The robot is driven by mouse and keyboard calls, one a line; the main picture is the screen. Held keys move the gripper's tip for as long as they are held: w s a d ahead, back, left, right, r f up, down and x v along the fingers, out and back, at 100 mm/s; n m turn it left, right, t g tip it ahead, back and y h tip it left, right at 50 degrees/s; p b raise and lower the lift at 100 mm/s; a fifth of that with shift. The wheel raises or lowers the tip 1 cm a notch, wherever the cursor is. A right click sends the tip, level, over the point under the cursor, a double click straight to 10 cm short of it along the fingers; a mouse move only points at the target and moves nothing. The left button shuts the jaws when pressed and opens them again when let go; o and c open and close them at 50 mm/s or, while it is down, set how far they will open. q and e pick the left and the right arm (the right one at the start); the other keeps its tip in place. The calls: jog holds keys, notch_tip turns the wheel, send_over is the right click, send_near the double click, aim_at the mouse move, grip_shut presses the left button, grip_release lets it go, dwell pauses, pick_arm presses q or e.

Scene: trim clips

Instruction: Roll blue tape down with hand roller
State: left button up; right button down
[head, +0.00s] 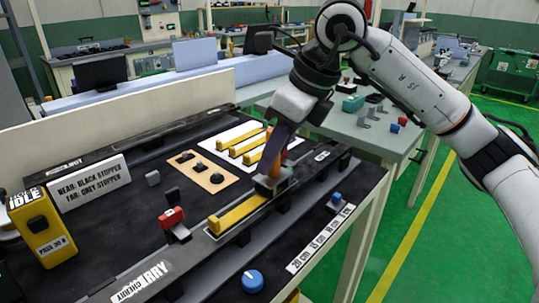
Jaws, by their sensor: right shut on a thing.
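My right gripper (271,167) reaches down from the upper right and is shut on a small tool with an orange handle (276,172), likely the hand roller. The tool's grey lower end (268,186) is at the right end of a yellow bar (238,214) on the long dark rail at the front of the bench. I cannot tell whether it touches the rail. The gripper hides part of the tool. No strip of blue tape can be made out. My left gripper is not in view.
A red clamp-like block (172,217) stands left of the yellow bar. A blue knob (253,281) is near the front edge. A white board (236,137) with yellow bars and a tan board (203,172) lie behind. A yellow IDLE box (48,229) stands at left.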

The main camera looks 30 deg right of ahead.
jog(key=shift+s+f, duration=0.1)
jog(key=shift+f, duration=0.2)
jog(key=shift+r+p, duration=0.5)
jog(key=shift+r, duration=0.4)
jog(key=shift+r+p, duration=0.8)
jog(key=shift+p, duration=0.05)
jog(key=shift+r+p, duration=0.55)
jog(key=shift+r, duration=0.2)
notch_tip(320, 180, up, 3)
jog(key=shift+f+p, duration=0.15)
jog(key=shift+p, duration=0.95)
jog(key=shift+r+p, duration=0.4)
jog(key=shift+r, duration=0.1)
jog(key=shift+f, duration=0.1)
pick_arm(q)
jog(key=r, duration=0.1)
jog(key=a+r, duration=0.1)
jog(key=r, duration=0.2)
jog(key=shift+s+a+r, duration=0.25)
